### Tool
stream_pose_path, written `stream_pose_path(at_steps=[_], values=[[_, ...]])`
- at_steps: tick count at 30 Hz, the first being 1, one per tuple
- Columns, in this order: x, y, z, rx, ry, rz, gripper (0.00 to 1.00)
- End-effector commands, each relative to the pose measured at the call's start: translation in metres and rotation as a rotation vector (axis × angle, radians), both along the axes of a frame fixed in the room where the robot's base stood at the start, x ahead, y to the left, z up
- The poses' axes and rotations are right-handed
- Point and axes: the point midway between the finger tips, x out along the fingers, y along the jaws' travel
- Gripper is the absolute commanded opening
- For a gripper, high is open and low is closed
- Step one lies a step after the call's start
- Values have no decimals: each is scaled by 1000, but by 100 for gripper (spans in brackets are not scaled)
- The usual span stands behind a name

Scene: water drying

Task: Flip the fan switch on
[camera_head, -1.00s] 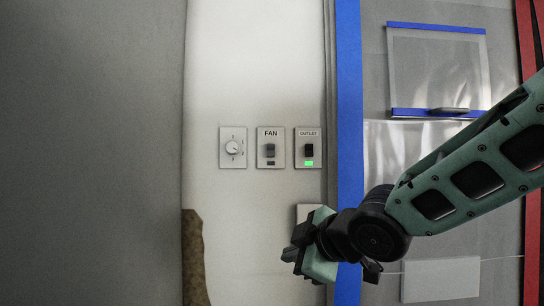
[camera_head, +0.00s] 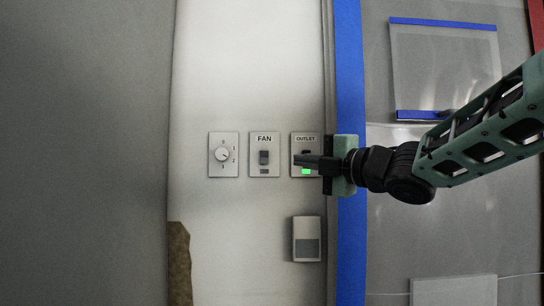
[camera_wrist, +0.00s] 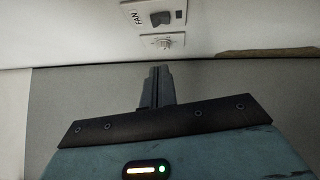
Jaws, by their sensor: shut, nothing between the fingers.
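The fan switch (camera_head: 264,157) is a dark rocker on a white plate labelled FAN, with a dark indicator under it. In the wrist view the fan switch (camera_wrist: 160,18) shows near the top edge, beyond the fingertips. My gripper (camera_head: 300,160) is shut and empty, its fingers pointing left. It is right of the fan plate and in front of the outlet switch (camera_head: 306,142), partly hiding it. The closed fingers also show in the wrist view (camera_wrist: 158,72). Contact with the wall cannot be told.
A round dial (camera_head: 223,155) is left of the fan plate. The outlet's indicator (camera_head: 306,171) is lit green. A white box (camera_head: 306,240) is on the wall below. A blue strip (camera_head: 349,60) runs up the right side. A grey surface (camera_head: 85,150) fills the left.

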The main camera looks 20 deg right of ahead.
Motion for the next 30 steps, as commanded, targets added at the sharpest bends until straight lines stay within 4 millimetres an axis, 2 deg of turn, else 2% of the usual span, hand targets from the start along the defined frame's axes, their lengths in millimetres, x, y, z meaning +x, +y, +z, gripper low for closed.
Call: stream_pose_path(at_steps=[5, 16, 22, 30], values=[[20, 10, 5, 1, 3, 2, 0], [86, 45, 15, 4, 6, 2, 0], [112, 36, 20, 2, 3, -2, 0], [123, 32, 19, 1, 2, -1, 0]])
